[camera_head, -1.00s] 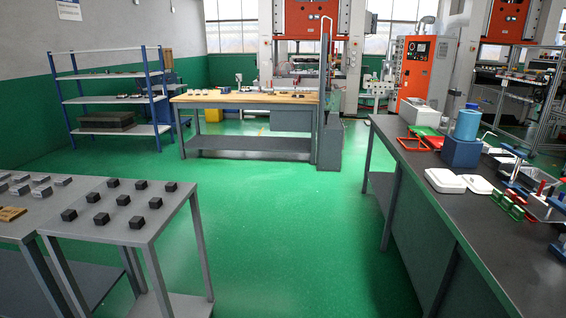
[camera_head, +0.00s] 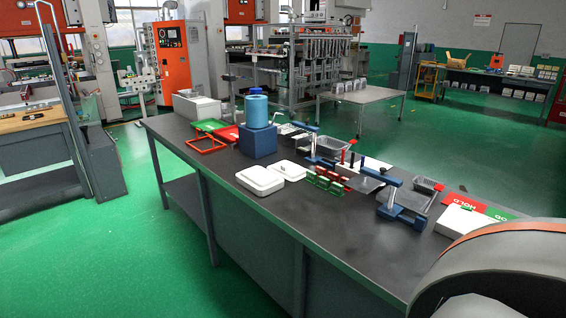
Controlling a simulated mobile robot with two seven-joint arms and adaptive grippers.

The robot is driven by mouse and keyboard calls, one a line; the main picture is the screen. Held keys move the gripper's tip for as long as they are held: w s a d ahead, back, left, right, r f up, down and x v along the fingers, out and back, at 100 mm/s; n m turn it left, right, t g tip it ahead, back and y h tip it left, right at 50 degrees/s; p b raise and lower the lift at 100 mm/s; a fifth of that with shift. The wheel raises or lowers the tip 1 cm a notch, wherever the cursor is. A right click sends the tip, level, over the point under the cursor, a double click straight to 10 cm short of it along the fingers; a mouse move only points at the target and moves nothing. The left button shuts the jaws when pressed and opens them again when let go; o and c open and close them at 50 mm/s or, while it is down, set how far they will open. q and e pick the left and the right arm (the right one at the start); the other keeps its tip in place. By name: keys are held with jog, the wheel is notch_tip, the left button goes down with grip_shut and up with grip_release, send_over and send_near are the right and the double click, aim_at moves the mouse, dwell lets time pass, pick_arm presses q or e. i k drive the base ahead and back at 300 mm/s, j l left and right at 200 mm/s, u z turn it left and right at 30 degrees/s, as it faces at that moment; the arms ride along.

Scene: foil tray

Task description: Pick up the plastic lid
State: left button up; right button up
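I cannot single out the plastic lid with certainty at this distance. Two flat white plastic pieces with rounded corners, a larger one (camera_head: 260,180) and a smaller one (camera_head: 289,171), lie side by side near the front edge of the dark workbench (camera_head: 225,185). A thin clear or shiny piece (camera_head: 368,185) lies farther right among blue clamp-like fixtures (camera_head: 400,205). A foil-like tray (camera_head: 424,190) stands to the right of it. Neither of my grippers shows in the head view.
A white box (camera_head: 462,220) is near the right end. Green floor (camera_head: 130,240) is open at left.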

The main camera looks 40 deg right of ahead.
aim_at(289, 171)
jog(key=i+l+u, duration=0.15)
jog(key=i+u, duration=0.3)
jog(key=i+l+u, duration=0.4)
jog(key=i, duration=0.15)
jog(key=i+u, duration=0.1)
jog(key=u, duration=0.7)
jog(key=i+l+u, duration=0.1)
jog(key=u, duration=0.65)
jog(key=l+u, duration=0.15)
jog(key=u, duration=0.65)
jog(key=l+u, duration=0.2)
jog(key=u, duration=0.55)
jog(key=l+u, duration=0.15)
jog(key=u, duration=0.65)
jog(key=k+l+u, duration=0.1)
jog(key=u, duration=0.7)
jog(key=k+l+u, duration=0.1)
jog(key=u, duration=0.65)
jog(key=k+u, duration=0.1)
jog(key=u, duration=0.7)
